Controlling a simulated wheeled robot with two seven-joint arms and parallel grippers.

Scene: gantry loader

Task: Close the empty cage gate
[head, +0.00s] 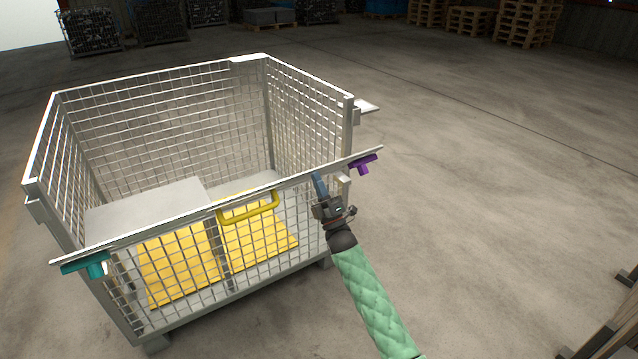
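The wire mesh cage (268,110) stands on the floor at left, with no loose goods visible inside. Its gate (150,228) is at the near side; its top bar sits lower than the cage rim, and I cannot tell whether it touches the posts. A yellow handle (248,209) is at the middle of the bar. A teal latch (88,265) is at the bar's left end and a purple latch (362,164) at its right end. My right gripper (319,183) is beside the gate's right part, left of the purple latch; its finger opening is unclear. My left gripper is out of view.
Yellow panels (180,265) show through the front mesh. A small light plate (368,107) sticks out at the cage's right corner post. Open concrete floor (480,200) lies to the right. Pallet stacks (530,22) stand far back, and a dark slatted object (615,335) is at lower right.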

